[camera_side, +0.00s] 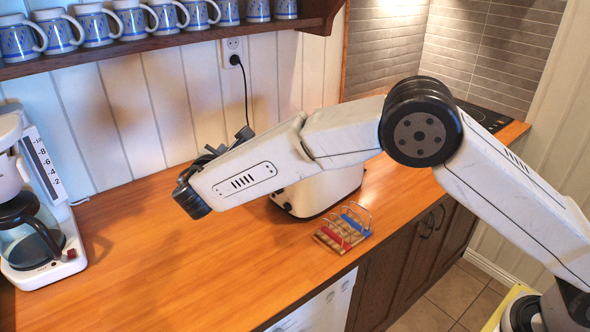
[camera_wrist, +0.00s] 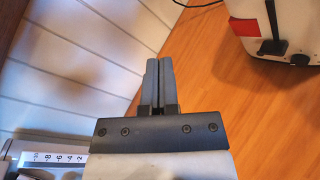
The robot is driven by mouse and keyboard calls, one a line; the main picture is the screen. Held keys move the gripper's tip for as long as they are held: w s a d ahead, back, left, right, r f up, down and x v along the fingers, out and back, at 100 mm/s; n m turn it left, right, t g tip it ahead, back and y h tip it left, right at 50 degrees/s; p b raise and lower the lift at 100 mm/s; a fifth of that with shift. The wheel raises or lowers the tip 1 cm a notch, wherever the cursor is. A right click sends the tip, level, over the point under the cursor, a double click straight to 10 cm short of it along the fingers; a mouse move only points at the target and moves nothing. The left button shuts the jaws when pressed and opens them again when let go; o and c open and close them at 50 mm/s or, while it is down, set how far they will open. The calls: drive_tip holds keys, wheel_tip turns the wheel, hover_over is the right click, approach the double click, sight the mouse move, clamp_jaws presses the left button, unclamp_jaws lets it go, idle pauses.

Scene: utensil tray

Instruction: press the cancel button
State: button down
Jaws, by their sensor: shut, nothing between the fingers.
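The white toaster (camera_side: 325,192) stands on the counter behind my arm, which hides much of it in the side view. In the wrist view its end is at the upper right (camera_wrist: 290,18), cut off by the frame. A black lever (camera_wrist: 272,45), a red patch (camera_wrist: 243,27) and a dark round knob (camera_wrist: 299,59) show there. I cannot tell which part is the cancel button. My gripper (camera_wrist: 159,63) is shut and empty, its two grey fingers together, apart from the toaster and to its left in the wrist view. The arm largely hides it in the side view.
A coffee maker (camera_side: 45,262) stands at the left. A small rack (camera_side: 343,229) with red and blue parts is at the counter's front edge. Mugs (camera_side: 130,20) line the shelf above. A black cord (camera_side: 245,90) hangs from the wall socket. The front left counter is clear.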

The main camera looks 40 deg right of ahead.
drive_tip(key=f, duration=1.8)
drive_tip(key=shift+d+f, duration=0.3)
drive_tip(key=shift+d, duration=0.1)
drive_tip(key=shift+w+d, duration=0.2)
drive_tip(key=shift+d, duration=1.95)
drive_tip(key=shift+w+d, duration=0.15)
drive_tip(key=shift+d, duration=2)
drive_tip(key=shift+d, duration=0.75)
drive_tip(key=shift+a, duration=0.75)
drive_tip(key=shift+s+a, duration=0.15)
drive_tip(key=shift+a, duration=1.1)
drive_tip(key=shift+s+a, duration=0.1)
drive_tip(key=shift+a, duration=1.15)
